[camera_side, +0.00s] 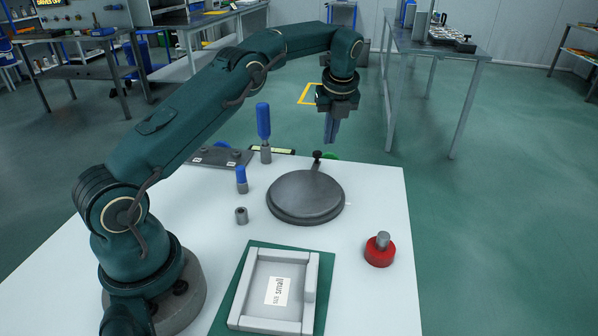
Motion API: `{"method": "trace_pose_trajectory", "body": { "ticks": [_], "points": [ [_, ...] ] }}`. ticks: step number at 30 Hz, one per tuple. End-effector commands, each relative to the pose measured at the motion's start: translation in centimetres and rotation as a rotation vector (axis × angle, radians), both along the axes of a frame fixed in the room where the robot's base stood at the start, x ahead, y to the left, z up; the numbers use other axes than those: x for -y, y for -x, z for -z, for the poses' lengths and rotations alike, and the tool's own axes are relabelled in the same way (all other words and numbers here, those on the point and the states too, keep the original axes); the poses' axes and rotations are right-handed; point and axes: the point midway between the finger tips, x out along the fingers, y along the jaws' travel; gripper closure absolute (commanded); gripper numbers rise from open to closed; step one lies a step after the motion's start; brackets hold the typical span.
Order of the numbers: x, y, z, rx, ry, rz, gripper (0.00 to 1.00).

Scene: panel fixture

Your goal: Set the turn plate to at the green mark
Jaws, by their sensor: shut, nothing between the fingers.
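The turn plate (305,197) is a dark grey round disc lying flat on the white table. A black knob (317,156) on a short arm stands at its far edge. A green mark (331,157) shows just right of the knob, partly hidden behind it. A small pale mark shows on the plate's right side. My gripper (331,140) points down above the far edge of the plate, a little up and right of the knob. Its fingers are shut and empty, and look apart from the knob.
A red base with a grey peg (380,250) stands at right. A grey tray with a label (266,325) lies on a green mat in front. Blue-handled tools (263,122) (242,178) and a metal nut (241,215) stand left of the plate. A dark panel (215,157) lies behind.

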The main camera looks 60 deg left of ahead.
Motion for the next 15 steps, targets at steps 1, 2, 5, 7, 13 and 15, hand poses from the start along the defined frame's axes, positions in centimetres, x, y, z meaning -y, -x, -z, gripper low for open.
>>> {"method": "trace_pose_trajectory", "body": {
  "ticks": [1, 2, 5, 7, 13, 15],
  "points": [
    [0.2, 0.0, -0.6, 0.002, 0.000, 0.001, 0.92],
    [0.2, 0.1, -0.8, 0.002, 0.000, -0.002, 0.81],
    [0.3, 0.0, -1.3, 0.024, 0.005, -0.042, 0.43],
    [0.7, -0.5, -1.1, 0.064, 0.031, -0.115, 0.41],
    [2.3, -1.1, 0.7, 0.220, 0.266, -0.594, 0.41],
    [2.2, -0.8, 1.0, 0.270, 0.372, -0.834, 0.41]
  ]
}}
